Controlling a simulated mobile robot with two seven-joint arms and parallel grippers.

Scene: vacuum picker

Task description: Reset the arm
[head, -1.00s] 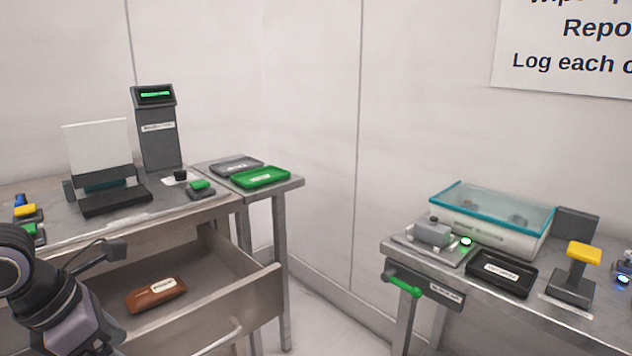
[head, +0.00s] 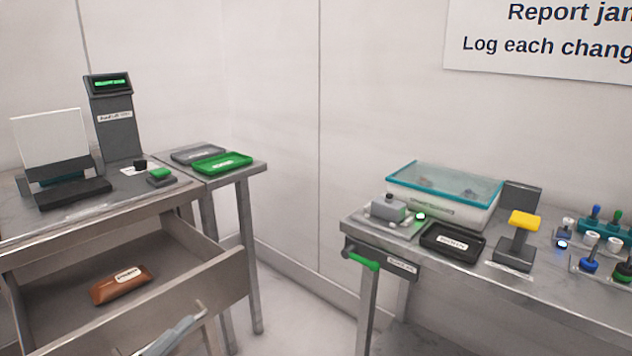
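On the left bench (head: 70,222) stands a machine with a white upright panel (head: 50,140) and a dark base. A grey column with a lit green display (head: 110,83) stands behind it. A small block with a green top (head: 160,175) sits at the bench's right end. On the right bench (head: 470,268) a dark stand with a yellow top (head: 523,222) stands beside a black tray (head: 453,242). I cannot tell which of these is the arm named in the task.
An open drawer (head: 215,285) with a brown labelled pouch (head: 120,285) juts out from the left bench. Green (head: 222,164) and grey trays lie on a side table. A teal-lidded clear box (head: 443,195) and several small coloured parts are on the right bench. Floor shows between the benches.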

